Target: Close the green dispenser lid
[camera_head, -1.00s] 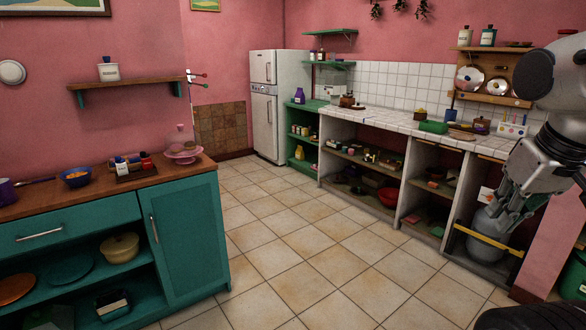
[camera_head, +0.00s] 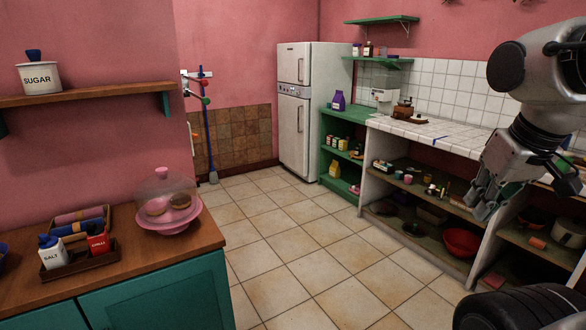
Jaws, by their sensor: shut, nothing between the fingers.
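A pale, boxy dispenser (camera_head: 384,90) is by the tiled wall at the back, below the lower green shelf and above the green cabinet's right side. It is small in this view; I cannot make out a green lid on it or whether one stands open. My gripper (camera_head: 482,205) hangs at the right side of the head view, pointing down, shut and empty. It is much nearer to me than the dispenser and well apart from it.
The tiled floor (camera_head: 270,235) is clear ahead. A teal counter (camera_head: 170,255) with a pink domed cake stand (camera_head: 170,205) stands close at left. The white fridge (camera_head: 295,120), green cabinet (camera_head: 345,115) and long tiled counter (camera_head: 430,130) line the back and right.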

